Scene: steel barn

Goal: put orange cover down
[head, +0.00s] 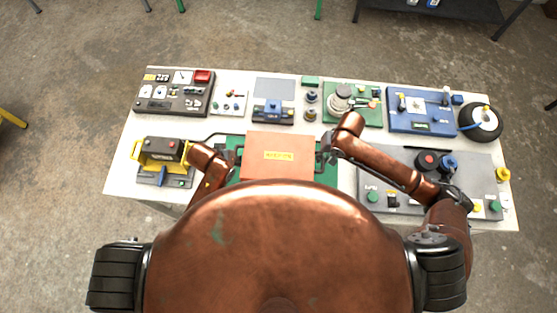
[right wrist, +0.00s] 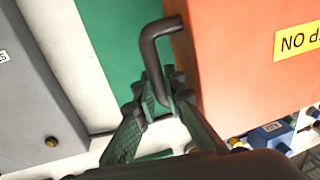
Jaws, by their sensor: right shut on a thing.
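The orange cover (head: 278,150) is a boxy panel with a yellow label, in the middle of the table in the head view. It lies over a green board (head: 237,168), part of which shows at its left side. In the right wrist view the orange cover (right wrist: 235,55) has a black bar handle (right wrist: 150,48) on its side. My right gripper (right wrist: 158,95) is shut on that handle; it shows in the head view (head: 328,148) at the cover's right edge.
The yellow-framed device (head: 160,150) stands at the left. A grey panel with knobs (head: 410,190) lies at the right, under my right arm. Several instrument boards and a black wheel (head: 481,121) line the back edge. Bare table shows in narrow strips between them.

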